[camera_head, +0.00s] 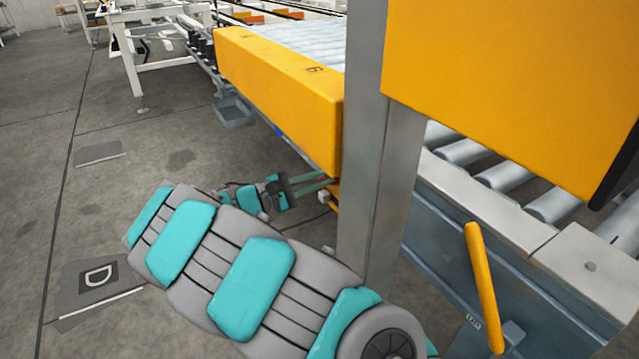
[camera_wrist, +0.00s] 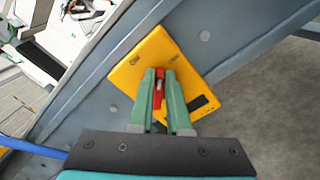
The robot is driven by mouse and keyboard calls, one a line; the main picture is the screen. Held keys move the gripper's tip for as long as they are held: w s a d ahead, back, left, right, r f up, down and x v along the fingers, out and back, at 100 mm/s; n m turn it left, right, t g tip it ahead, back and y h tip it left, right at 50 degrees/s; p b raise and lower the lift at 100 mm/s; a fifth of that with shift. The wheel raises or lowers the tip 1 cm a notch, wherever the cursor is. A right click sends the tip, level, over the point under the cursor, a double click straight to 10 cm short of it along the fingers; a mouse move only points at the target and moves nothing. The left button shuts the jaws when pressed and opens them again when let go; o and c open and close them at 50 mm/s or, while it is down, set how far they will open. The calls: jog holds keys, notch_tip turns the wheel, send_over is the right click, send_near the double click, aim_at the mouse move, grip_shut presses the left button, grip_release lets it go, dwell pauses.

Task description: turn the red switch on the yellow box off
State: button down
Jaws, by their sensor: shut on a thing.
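The yellow box (camera_wrist: 178,55) is fixed to the side of a grey metal beam in the wrist view. The red switch (camera_wrist: 159,88) sits on its face, between the green fingers of my gripper (camera_wrist: 160,78). The fingers are shut on the switch, and they cover its sides and part of the box. In the head view my gripper (camera_head: 312,184) reaches to the right behind a grey post. Only a small yellow edge of the box (camera_head: 333,193) shows there, and the switch is hidden.
A grey post (camera_head: 368,150) stands right beside my gripper. A large yellow conveyor guard (camera_head: 275,85) lies above it, and a yellow panel (camera_head: 510,80) hangs at upper right. A yellow lever (camera_head: 483,285) stands at lower right.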

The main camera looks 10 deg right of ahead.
jog(key=shift+s+d+f+m+b, duration=0.15)
jog(key=shift+f+m, duration=0.15)
jog(key=shift+m, duration=1.15)
jog(key=shift+s+f+m+b, duration=0.1)
jog(key=shift+f+m+b, duration=0.15)
jog(key=shift+m, duration=1.15)
jog(key=shift+s+d+f+m+b, duration=0.15)
jog(key=shift+f+m, duration=0.15)
jog(key=shift+m, duration=1.15)
jog(key=shift+a+f, duration=0.1)
jog(key=shift+a, duration=0.05)
jog(key=c, duration=0.9)
grip_release()
jog(key=shift+a, duration=0.1)
jog(key=p+v, duration=0.1)
jog(key=v, duration=0.6)
jog(key=shift+s+a, duration=0.1)
jog(key=shift+a, duration=0.2)
